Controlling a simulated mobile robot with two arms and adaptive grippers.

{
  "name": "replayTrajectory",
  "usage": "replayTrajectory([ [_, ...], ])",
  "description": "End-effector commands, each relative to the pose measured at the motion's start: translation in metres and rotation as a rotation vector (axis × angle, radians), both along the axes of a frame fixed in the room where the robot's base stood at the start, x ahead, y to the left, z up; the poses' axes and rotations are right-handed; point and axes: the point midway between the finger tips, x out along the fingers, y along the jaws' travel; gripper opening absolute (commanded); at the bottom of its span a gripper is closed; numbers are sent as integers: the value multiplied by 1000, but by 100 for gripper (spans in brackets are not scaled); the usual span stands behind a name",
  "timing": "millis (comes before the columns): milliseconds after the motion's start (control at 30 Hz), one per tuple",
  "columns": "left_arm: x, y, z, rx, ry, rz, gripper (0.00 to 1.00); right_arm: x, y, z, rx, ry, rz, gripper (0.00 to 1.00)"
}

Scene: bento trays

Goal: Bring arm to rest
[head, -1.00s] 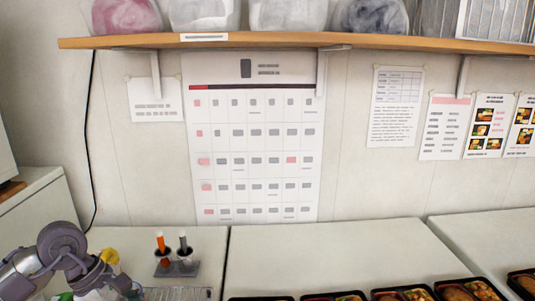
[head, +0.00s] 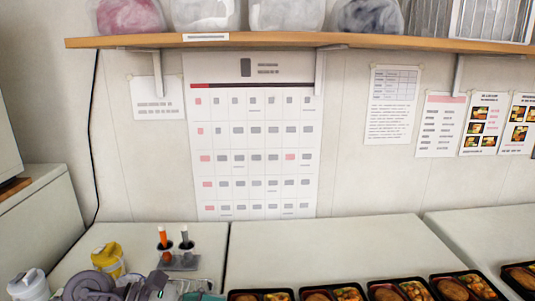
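Grey and purple links of my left arm (head: 108,284) show low along the bottom edge, at the left of the head view. A darker part with a teal patch sits at their right end, cut by the frame edge. No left gripper fingers can be made out, so what they hold is hidden. My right arm and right gripper are outside the picture.
A yellow-lidded container (head: 107,258) and a white container (head: 29,284) stand close to my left arm. A holder (head: 181,262) with orange and grey pieces is behind it. Several bento trays (head: 455,288) line the front right. A shelf (head: 300,42) hangs above.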

Motion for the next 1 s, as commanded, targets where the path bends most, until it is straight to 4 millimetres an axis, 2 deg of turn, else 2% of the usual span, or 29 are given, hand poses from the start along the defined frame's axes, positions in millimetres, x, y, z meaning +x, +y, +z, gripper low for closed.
replayTrajectory([
  [33, -3, -16, 13, -136, 48, 39, 72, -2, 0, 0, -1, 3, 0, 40],
  [100, -1, -31, 39, -358, 137, 124, 72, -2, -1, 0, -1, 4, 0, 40],
  [167, 4, -34, 62, -570, 244, 219, 72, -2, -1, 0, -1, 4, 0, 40],
  [200, 11, -30, 74, -710, 325, 290, 72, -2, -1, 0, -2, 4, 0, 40],
  [267, 22, -16, 86, -913, 457, 408, 72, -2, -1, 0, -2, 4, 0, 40],
  [367, 43, 22, 81, -1226, 703, 627, 72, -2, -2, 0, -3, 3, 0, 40],
  [467, 54, 65, 46, -1501, 969, 878, 72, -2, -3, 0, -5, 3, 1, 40],
  [500, 53, 82, 23, -1600, 1079, 990, 72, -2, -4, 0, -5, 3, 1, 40],
  [567, 46, 103, -16, -1732, 1246, 1166, 72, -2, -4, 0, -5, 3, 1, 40],
  [600, 36, 115, -44, -1806, 1351, 1287, 72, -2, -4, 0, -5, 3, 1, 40],
  [700, 1, 131, -106, -1932, 1580, 1576, 72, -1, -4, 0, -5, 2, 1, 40],
  [767, -23, 134, -135, -1974, 1686, 1729, 72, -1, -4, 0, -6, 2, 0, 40],
  [800, -38, 134, -151, 1902, -1668, -1741, 72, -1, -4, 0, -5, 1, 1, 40],
  [900, -74, 132, -180, 1697, -1578, -1711, 72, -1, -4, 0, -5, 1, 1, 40],
  [1000, -107, 128, -201, 1532, -1499, -1687, 72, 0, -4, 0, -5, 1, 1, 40],
])
